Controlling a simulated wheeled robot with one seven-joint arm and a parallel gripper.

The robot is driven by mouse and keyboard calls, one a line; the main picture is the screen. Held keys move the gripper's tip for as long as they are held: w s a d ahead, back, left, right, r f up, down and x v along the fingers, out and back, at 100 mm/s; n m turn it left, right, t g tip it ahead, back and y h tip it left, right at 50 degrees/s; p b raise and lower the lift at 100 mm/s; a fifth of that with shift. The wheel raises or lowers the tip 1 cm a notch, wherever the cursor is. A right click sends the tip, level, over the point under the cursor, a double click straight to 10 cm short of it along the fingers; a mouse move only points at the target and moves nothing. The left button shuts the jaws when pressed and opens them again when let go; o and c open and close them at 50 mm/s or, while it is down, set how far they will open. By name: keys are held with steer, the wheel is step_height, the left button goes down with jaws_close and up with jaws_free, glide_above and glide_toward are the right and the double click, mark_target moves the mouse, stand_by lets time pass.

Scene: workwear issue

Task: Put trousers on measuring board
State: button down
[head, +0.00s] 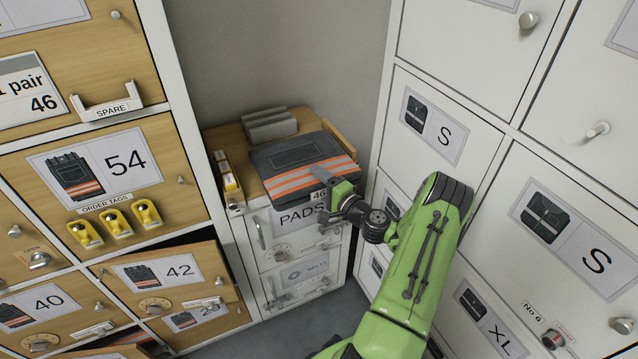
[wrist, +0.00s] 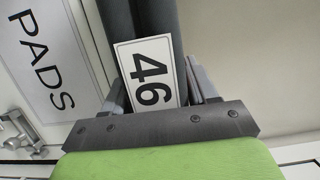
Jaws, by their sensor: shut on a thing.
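The folded dark grey trousers (head: 292,152) have orange and silver reflective bands and a white tag reading 46. They are over the top of the low cabinet marked PADS; I cannot tell whether they rest on it or hang just above. My gripper (head: 328,182) is shut on their near edge, beside the tag. In the wrist view the dark folded edge of the trousers (wrist: 157,18) runs between the fingers of my gripper (wrist: 158,88), with the tag in front. A wooden surface (head: 228,138) shows beside the trousers; whether it is the measuring board is unclear, as they cover much of it.
Grey ribbed blocks (head: 270,125) lie behind the trousers, against the wall. A small yellow-and-white item (head: 229,183) sits at the cabinet's left edge.

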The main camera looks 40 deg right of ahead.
steer(key=shift+c, duration=1.6)
jaws_free()
steer(key=shift+s+r, duration=0.15)
steer(key=shift+s, duration=0.1)
steer(key=s+p, duration=0.2)
steer(key=s, duration=0.9)
steer(key=w+a+r+n+g+y, duration=0.1)
steer(key=a+r+n+g+y, duration=0.25)
steer(key=a+n+g, duration=0.6)
steer(key=w+a+r+n+g+y, duration=0.1)
steer(key=a+r+n+g+y, duration=0.4)
steer(key=a, duration=1)
steer(key=s+a+r+n+t+h, duration=0.1)
steer(key=s+a+r+n+h, duration=0.1)
steer(key=s, duration=0.6)
steer(key=s+a+r+n+t+h, duration=0.1)
steer(key=s+a+r+h, duration=0.2)
steer(key=s+r+h, duration=0.3)
step_height(320, 180, up, 2)
steer(key=s, duration=0.2)
steer(key=shift+s+a+r+n, duration=0.25)
steer(key=shift+s+a+n, duration=0.1)
steer(key=shift+a, duration=0.05)
